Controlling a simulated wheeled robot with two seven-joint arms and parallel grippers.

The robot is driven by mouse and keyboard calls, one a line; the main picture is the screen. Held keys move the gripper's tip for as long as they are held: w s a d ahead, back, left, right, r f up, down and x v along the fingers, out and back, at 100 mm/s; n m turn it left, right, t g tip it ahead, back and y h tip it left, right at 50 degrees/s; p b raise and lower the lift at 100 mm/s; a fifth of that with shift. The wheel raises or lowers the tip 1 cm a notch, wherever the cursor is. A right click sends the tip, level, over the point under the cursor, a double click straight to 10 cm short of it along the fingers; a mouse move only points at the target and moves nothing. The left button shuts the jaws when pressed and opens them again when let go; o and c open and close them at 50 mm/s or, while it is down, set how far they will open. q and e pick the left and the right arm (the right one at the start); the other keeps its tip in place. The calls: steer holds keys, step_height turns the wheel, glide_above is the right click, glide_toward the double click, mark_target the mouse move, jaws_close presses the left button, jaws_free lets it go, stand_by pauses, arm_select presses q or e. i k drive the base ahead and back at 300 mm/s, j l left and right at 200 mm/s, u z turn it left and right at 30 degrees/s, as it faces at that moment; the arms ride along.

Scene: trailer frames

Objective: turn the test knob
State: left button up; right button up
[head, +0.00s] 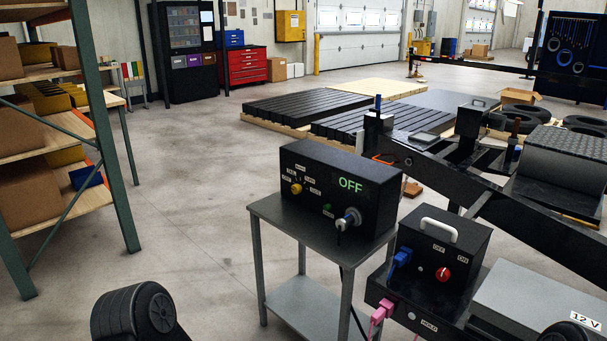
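A black tester box (337,190) stands on a grey metal stand (282,217). Its display reads OFF. A yellow knob (296,188) on its front face has several small white labels around it, too small to read surely. A green button or light (327,207) and a round silver and blue connector (349,219) sit to the knob's right. Neither gripper shows. A dark rounded part of my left arm shows at the bottom left, well apart from the box. A dark part at the bottom right edge may be my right arm.
A second black box (440,262) with a white handle, red knob (443,273) and blue plug (402,257) stands close at right. A pink plug (381,311) is below it. A black trailer frame (480,185) runs behind. Shelves (60,140) stand left; the floor between is clear.

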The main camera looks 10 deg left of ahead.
mark_target(296, 188)
steer(key=i+j+z, duration=0.1)
steer(key=j, duration=0.25)
steer(key=i+j+z, duration=0.1)
steer(key=i+j, duration=0.2)
steer(key=i+j+z, duration=0.1)
steer(key=j, duration=0.3)
steer(key=i+j+z, duration=0.1)
steer(key=j, duration=0.3)
steer(key=i+j, duration=0.25)
steer(key=j, duration=0.15)
steer(key=i+l+z, duration=0.05)
